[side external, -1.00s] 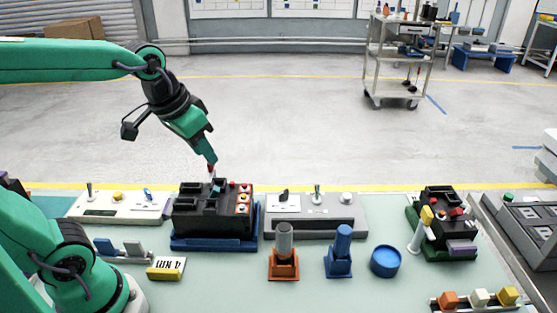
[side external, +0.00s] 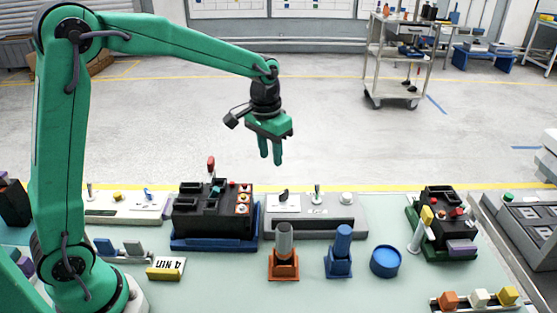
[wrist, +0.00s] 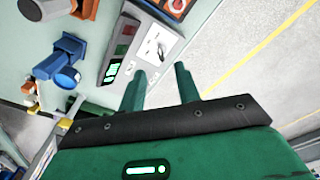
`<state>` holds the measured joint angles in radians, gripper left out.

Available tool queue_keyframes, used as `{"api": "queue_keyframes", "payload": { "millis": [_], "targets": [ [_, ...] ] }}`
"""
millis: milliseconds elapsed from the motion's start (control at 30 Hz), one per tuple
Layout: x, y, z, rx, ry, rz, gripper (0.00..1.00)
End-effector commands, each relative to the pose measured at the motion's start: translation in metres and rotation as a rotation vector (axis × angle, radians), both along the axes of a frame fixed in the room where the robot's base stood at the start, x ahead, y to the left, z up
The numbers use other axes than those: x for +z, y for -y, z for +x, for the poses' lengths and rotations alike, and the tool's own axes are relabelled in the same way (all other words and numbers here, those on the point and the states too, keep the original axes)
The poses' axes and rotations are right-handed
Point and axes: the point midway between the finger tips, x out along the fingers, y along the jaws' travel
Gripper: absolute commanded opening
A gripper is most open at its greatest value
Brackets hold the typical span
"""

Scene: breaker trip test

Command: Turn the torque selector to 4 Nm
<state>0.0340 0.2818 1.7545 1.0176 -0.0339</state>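A black pointer knob (side external: 284,195) sits on a white dial plate (side external: 286,204) at the left of the grey panel (side external: 330,221), and I take it for the torque selector. In the wrist view the dial plate (wrist: 155,48) lies just beyond my fingertips; its markings are too small to read. My gripper (side external: 270,161) hangs in the air above and behind the panel's left part, pointing down, touching nothing. It is open and empty, with a clear gap between its fingers in the wrist view (wrist: 160,70).
A black breaker block (side external: 213,215) with an upright red-tipped lever (side external: 211,166) stands left of the panel. A toggle (side external: 318,194) and a pale button (side external: 347,198) stand on the panel. Orange (side external: 284,262) and blue (side external: 340,258) holders stand in front. Air around my gripper is clear.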

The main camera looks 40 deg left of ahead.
Motion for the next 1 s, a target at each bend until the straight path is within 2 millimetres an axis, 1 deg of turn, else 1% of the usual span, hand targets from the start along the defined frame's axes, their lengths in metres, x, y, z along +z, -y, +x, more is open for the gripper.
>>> {"api": "queue_keyframes", "payload": {
  "millis": [33, 100, 300, 467, 767, 867, 1000],
  "targets": [
    [-0.010, 0.001, 0.008, 0.000, -0.018, 0.000, 0.33],
    [-0.022, 0.002, 0.018, 0.000, -0.036, 0.001, 0.33],
    [-0.047, 0.004, 0.036, 0.000, -0.075, 0.002, 0.33],
    [-0.056, 0.005, 0.041, 0.000, -0.088, 0.003, 0.33],
    [-0.059, 0.005, 0.042, 0.000, -0.089, 0.003, 0.33],
    [-0.064, 0.005, 0.042, 0.000, -0.089, 0.003, 0.33],
    [-0.076, 0.005, 0.042, 0.000, -0.090, 0.003, 0.33]
  ]
}}
